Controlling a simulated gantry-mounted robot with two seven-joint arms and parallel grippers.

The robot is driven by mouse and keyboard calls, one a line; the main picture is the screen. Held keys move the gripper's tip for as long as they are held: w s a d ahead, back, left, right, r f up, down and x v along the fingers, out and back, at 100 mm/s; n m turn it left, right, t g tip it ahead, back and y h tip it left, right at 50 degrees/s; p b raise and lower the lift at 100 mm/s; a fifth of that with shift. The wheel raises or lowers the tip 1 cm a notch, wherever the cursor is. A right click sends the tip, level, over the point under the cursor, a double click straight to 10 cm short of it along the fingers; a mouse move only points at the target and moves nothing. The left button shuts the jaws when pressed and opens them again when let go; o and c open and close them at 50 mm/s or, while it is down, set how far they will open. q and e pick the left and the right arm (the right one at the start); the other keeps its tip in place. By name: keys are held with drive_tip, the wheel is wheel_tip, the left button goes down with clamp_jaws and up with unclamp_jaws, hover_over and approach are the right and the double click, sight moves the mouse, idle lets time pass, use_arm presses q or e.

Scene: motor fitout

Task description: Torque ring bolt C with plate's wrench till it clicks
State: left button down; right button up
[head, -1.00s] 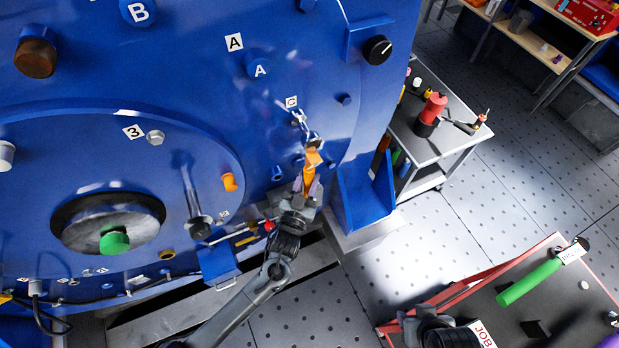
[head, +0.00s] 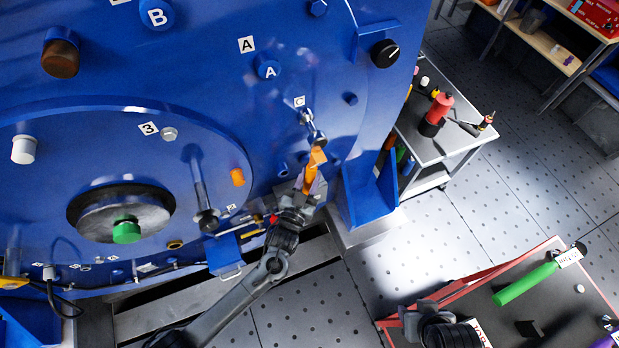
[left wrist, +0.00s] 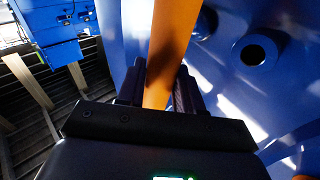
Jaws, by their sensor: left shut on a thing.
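My left gripper (head: 308,187) is shut on the orange handle of a wrench (head: 315,165), which points up along the blue motor face. The wrench's metal head (head: 311,124) is at the ring bolt just below the label C (head: 299,102); whether it is fully seated I cannot tell. In the left wrist view the orange handle (left wrist: 168,50) runs up between the two dark fingers. The bolt itself is hidden by the wrench head. My right gripper (head: 425,308) is at the bottom over the red-edged tray, its fingers too unclear to judge.
The motor face (head: 225,85) carries several knobs and bolts. A blue bracket (head: 368,205) stands right of the wrench. A grey cart (head: 450,140) with tools is beyond it. The tray (head: 470,277) holds a green-handled tool (head: 525,284). Open floor lies between.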

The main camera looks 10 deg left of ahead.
use_arm(q)
drive_tip(key=shift+r, duration=0.2)
drive_tip(key=shift+s+a+r+m+p, duration=0.25)
drive_tip(key=shift+a+p, duration=0.3)
drive_tip(key=shift+p, duration=0.8)
drive_tip(key=shift+s+a+m+g+p, duration=0.35)
drive_tip(key=shift+a+g+p, duration=0.15)
drive_tip(key=shift+p, duration=0.5)
drive_tip(key=shift+d, duration=0.1)
drive_tip(key=shift+s+a+r+m+g+y+p, duration=0.25)
drive_tip(key=shift+a+p, duration=0.25)
drive_tip(key=shift+p, duration=0.65)
drive_tip(key=shift+s+a+r+m+g+y+p, duration=0.15)
drive_tip(key=shift+s+a+m+p, duration=0.25)
drive_tip(key=shift+p, duration=0.7)
drive_tip(key=shift+w+a, duration=0.1)
